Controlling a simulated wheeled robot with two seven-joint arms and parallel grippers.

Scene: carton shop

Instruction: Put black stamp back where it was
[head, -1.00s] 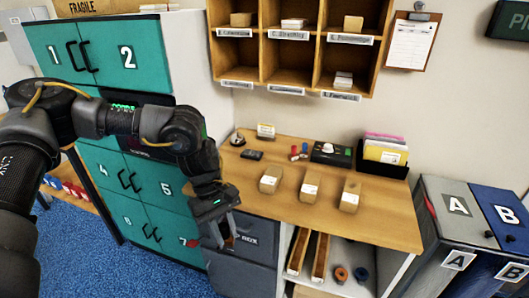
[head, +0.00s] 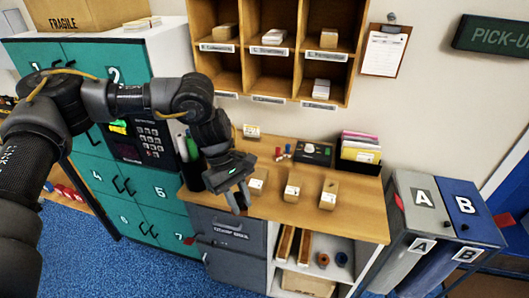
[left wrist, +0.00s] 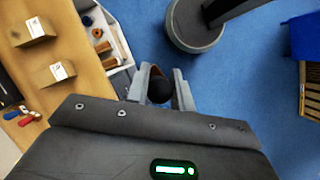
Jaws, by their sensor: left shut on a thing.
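My left gripper (head: 240,203) is near the front left edge of the wooden desk (head: 258,206), with its fingers pointing down. In the left wrist view the gripper (left wrist: 161,88) is shut on a dark, round-topped thing, seemingly the black stamp (left wrist: 158,91). In the head view the held thing is hidden by the fingers. My arm and gripper hide part of the desk's left side. My right gripper is not in view.
Several small cartons (head: 328,194) stand on the desk. A black tray of folders (head: 360,150) is at its right back. Cubbyholes (head: 270,75) hang above, green lockers (head: 140,205) stand left, and bins A and B (head: 424,205) stand right.

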